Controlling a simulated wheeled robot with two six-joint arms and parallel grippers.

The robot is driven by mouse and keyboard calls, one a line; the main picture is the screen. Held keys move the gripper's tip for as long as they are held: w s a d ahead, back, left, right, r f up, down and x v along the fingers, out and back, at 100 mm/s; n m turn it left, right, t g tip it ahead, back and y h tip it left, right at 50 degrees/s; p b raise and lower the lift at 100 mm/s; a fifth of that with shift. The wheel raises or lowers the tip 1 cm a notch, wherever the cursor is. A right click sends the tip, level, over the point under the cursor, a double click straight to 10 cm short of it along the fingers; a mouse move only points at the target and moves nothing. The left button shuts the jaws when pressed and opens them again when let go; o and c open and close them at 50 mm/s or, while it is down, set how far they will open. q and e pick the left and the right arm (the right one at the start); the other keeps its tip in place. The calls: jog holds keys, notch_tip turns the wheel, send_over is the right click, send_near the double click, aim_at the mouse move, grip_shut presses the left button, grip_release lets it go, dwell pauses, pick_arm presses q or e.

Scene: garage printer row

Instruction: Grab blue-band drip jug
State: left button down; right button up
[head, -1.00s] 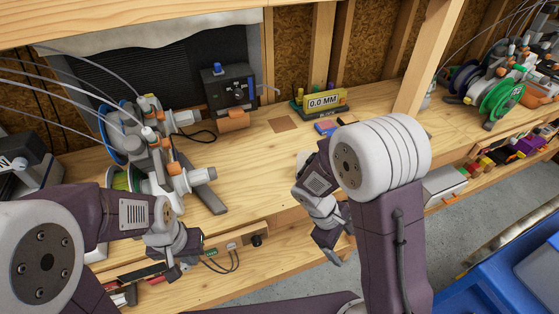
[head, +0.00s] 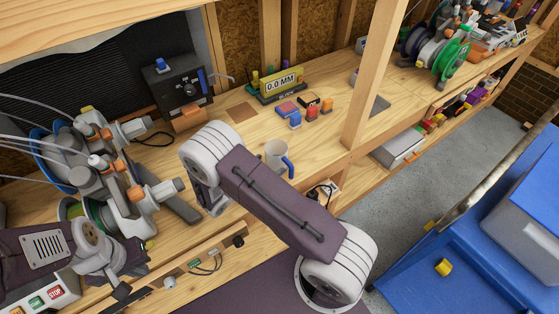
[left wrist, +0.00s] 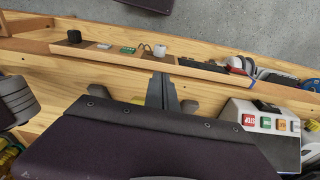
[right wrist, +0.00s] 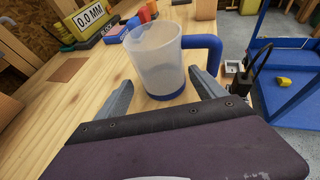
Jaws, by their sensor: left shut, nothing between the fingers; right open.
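The blue-band drip jug (head: 276,156), translucent white with a blue base band and a blue handle on its right, stands upright on the wooden bench. In the right wrist view the jug (right wrist: 156,58) is straight ahead. My right gripper (right wrist: 160,78) is open, with one finger on each side of the jug's lower part; I cannot tell whether either touches it. In the head view my right arm hides most of that gripper. My left gripper (left wrist: 161,90) is shut and empty over the bench's front edge; it shows at the lower left of the head view (head: 120,292).
Left of the jug are spool holders (head: 110,165) and a black box (head: 178,92). Behind it are a 0.0 MM display (head: 280,84) and small coloured blocks (head: 312,112). A wooden post (head: 372,75) rises to its right. A blue cart (head: 480,262) stands off the bench.

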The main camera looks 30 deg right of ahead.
aim_at(282, 148)
jog(key=p+x, duration=0.1)
jog(key=x, duration=0.4)
jog(key=shift+d+r, duration=0.1)
jog(key=shift+d, duration=0.2)
jog(key=shift+s, duration=0.1)
jog(key=c, duration=1.2)
jog(key=shift+o, duration=0.2)
jog(key=shift+r, duration=0.55)
notch_tip(282, 148, up, 3)
jog(key=shift+a+r, duration=0.1)
jog(key=s+d+r+b, duration=0.1)
jog(key=s+d+r, duration=0.5)
jog(key=s, duration=0.3)
jog(key=shift+s+d+r, duration=0.25)
jog(key=shift+d+r, duration=0.15)
jog(key=shift+d, duration=0.05)
